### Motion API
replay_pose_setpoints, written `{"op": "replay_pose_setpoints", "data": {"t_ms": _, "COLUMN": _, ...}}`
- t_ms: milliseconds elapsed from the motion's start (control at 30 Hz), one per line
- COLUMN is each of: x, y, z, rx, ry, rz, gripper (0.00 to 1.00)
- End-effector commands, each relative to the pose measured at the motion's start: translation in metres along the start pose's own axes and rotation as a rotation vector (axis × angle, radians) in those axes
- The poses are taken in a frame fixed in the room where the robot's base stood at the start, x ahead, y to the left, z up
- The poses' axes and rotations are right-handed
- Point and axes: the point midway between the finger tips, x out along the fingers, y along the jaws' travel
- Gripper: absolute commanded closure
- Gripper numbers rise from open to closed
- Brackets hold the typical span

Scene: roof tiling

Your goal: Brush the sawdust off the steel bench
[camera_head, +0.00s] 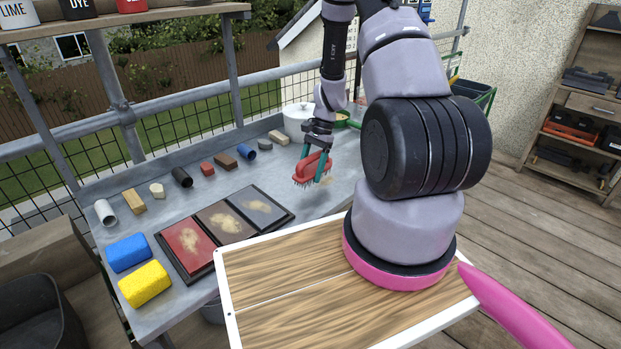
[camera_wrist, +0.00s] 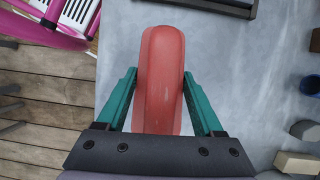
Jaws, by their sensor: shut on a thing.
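The steel bench (camera_head: 165,310) is a grey top running from the lower left to the upper middle of the head view; it also fills much of the wrist view (camera_wrist: 235,85). My gripper (camera_head: 318,165) is shut on a red brush (camera_head: 308,169) with dark bristles pointing down, held over the bench's right part. In the wrist view the brush's red back (camera_wrist: 160,80) sits between the green fingers. A dark tray (camera_head: 287,211) on the bench has three panels, red, brown and grey, each with a patch of pale sawdust (camera_head: 226,222). A tan patch shows on the bench near the brush.
A blue sponge (camera_head: 127,252) and a yellow sponge (camera_head: 145,284) lie at the bench's left end. Several small blocks and cylinders line the back edge, such as a black cylinder (camera_head: 182,177). A white pot (camera_head: 298,121) stands at the far end. Bare bench lies between tray and brush.

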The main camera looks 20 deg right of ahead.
Motion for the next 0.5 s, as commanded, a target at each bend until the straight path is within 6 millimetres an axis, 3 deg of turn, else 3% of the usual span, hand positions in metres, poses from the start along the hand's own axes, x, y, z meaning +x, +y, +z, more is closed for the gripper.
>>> {"op": "replay_pose_setpoints", "data": {"t_ms": 500, "x": -0.04, "y": 0.001, "z": 0.016, "rx": 0.002, "ry": 0.001, "rz": -0.002, "gripper": 1.0}}
